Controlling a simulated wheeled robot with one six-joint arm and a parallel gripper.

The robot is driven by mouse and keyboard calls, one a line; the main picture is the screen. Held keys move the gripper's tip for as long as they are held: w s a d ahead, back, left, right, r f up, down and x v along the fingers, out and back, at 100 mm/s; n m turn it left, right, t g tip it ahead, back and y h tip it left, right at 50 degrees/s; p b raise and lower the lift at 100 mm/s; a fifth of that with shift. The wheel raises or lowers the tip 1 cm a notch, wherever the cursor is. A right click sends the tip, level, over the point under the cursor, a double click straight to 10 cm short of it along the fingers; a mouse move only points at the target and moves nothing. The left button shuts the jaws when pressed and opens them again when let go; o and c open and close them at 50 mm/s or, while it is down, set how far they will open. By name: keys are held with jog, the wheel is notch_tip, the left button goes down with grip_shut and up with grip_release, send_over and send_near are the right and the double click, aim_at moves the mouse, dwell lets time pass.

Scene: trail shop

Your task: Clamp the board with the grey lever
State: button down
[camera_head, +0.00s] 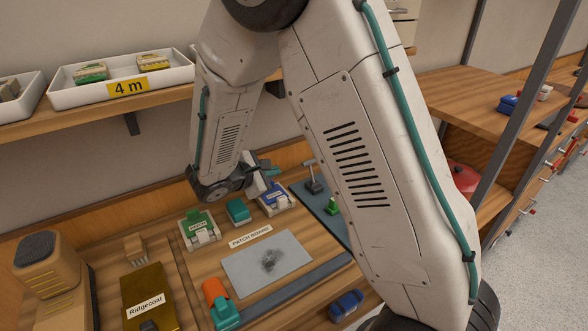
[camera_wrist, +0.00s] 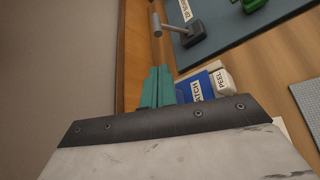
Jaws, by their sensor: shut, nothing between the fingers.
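A grey lever (camera_head: 315,185) with a thin post and crosspiece stands at the left end of a dark blue-grey board (camera_head: 332,212), partly hidden behind my arm. In the wrist view the lever (camera_wrist: 190,37) is at the top, beyond my fingertips and apart from them. My gripper (camera_head: 276,172) is above the back of the bench, left of the lever. In the wrist view its teal fingers (camera_wrist: 158,88) are together and empty.
Blue (camera_head: 277,198) and green (camera_head: 200,228) patch packs and a teal block (camera_head: 238,211) stand behind the plate. An orange-and-teal tool (camera_head: 220,302), a Ridgecoat tin (camera_head: 148,297) and a blue roll (camera_head: 347,304) are nearer. A shelf (camera_head: 60,130) with trays hangs above.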

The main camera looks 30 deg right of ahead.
aim_at(312, 173)
jog(key=x, duration=1)
